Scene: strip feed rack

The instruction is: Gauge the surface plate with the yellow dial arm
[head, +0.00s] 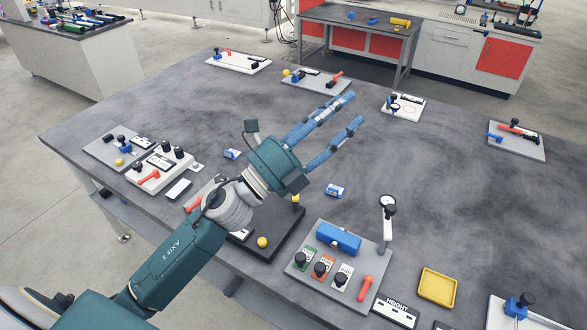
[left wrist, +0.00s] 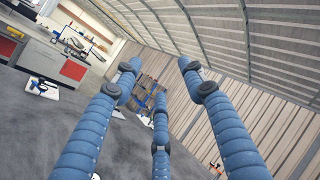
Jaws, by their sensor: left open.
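A dark slab (head: 280,240), which may be the surface plate, lies at the table's near middle in the head view, partly hidden under my left arm. A yellow ball knob (head: 262,242) sits on its near side and a small yellow part (head: 296,199) shows at its far side. I cannot tell which of these belongs to the yellow dial arm. My left gripper (head: 349,112) is open and empty, its blue fingers pointing up and right, above the table and beyond the slab. In the left wrist view, the fingers (left wrist: 160,90) are spread with nothing between them. My right gripper is not in view.
A grey board (head: 298,266) with a blue block (head: 338,238), several knobs and a white dial post (head: 386,236) stands right of the slab. A yellow tray (head: 438,287) lies farther right. Small blue-white boxes (head: 334,191) lie nearby. The table's right middle is clear.

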